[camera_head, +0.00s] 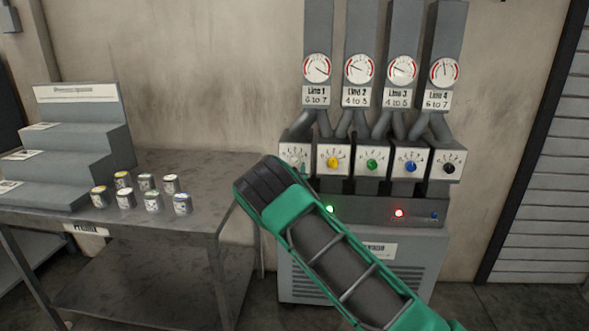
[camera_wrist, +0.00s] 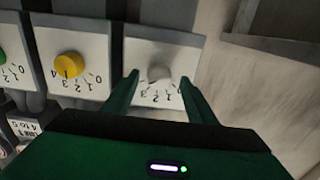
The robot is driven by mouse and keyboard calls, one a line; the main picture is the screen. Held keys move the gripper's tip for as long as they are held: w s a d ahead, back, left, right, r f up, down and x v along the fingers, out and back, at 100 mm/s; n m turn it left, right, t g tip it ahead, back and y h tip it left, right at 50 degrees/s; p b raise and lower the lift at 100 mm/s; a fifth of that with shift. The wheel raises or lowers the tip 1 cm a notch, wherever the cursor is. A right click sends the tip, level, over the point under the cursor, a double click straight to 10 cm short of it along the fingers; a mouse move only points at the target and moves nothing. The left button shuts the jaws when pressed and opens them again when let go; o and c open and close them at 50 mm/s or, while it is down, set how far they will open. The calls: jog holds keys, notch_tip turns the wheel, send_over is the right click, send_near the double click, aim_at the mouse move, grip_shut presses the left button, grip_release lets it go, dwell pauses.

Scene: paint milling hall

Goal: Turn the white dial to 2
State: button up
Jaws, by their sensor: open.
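The white dial (camera_wrist: 158,72) is a pale round knob on a white face plate with a printed number scale, which appears upside down in the wrist view. It also shows at the left end of the dial row in the head view (camera_head: 296,156), small and partly unclear. My gripper (camera_wrist: 159,80) is open, with one green finger on each side of the white dial. I cannot tell whether the fingers touch it. The number the dial points to is not readable. In the head view my arm reaches up to the dial from below, and the fingers are hard to make out.
Yellow (camera_head: 333,162), green (camera_head: 372,165), blue (camera_head: 411,166) and black (camera_head: 450,168) dials stand in the same row, the yellow one close beside. Gauges (camera_head: 317,68) and pipes rise above. A table (camera_head: 185,215) with several small cans stands left.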

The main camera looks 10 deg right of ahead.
jog(key=shift+x, duration=0.9)
